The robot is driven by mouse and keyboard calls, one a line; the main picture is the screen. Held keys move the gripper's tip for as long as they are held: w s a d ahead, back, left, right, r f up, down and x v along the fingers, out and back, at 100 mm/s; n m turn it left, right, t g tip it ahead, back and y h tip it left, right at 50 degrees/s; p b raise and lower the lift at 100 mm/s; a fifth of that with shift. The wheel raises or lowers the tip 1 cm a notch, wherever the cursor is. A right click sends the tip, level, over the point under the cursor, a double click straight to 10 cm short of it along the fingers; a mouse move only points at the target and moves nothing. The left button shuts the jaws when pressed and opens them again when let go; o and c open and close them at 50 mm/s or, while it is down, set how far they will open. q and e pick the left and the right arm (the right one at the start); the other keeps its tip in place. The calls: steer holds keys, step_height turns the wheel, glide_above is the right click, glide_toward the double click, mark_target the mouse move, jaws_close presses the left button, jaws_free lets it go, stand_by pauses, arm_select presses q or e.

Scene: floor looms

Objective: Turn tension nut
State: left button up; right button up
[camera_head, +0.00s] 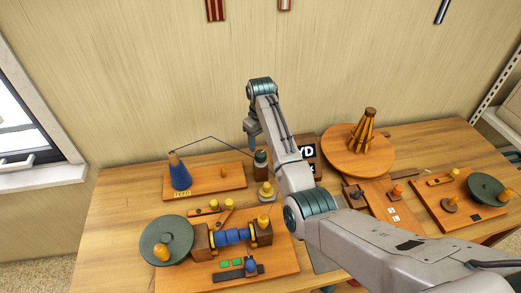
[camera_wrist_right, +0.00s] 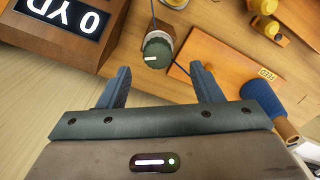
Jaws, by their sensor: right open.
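A dark green round knob with a white mark, which looks like the tension nut (camera_wrist_right: 158,50), stands on the table; a thread runs to it. In the head view this knob (camera_head: 261,157) is just below my right gripper, partly beside the arm. My right gripper (camera_head: 252,140) is open and empty. In the right wrist view its two fingers (camera_wrist_right: 160,80) are spread apart, and the knob lies just beyond the fingertips, between their lines, not touching them. My left gripper is not in view.
A blue thread cone (camera_head: 181,176) stands on the orange feed board (camera_head: 218,182) to the left. A yardage counter box (camera_head: 307,153) is close on the right. A winder with a green disc (camera_head: 167,240) is in front. A round wooden stand (camera_head: 345,160) is at the right.

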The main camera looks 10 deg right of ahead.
mark_target(261, 153)
steer(key=f, duration=0.4)
steer(key=w+f+p, duration=0.1)
steer(key=f, duration=0.1)
steer(key=shift+f, duration=0.3)
steer(key=shift+s+f, duration=0.25)
steer(key=shift+f, duration=0.15)
steer(key=shift+w+f, duration=0.1)
steer(key=c, duration=1)
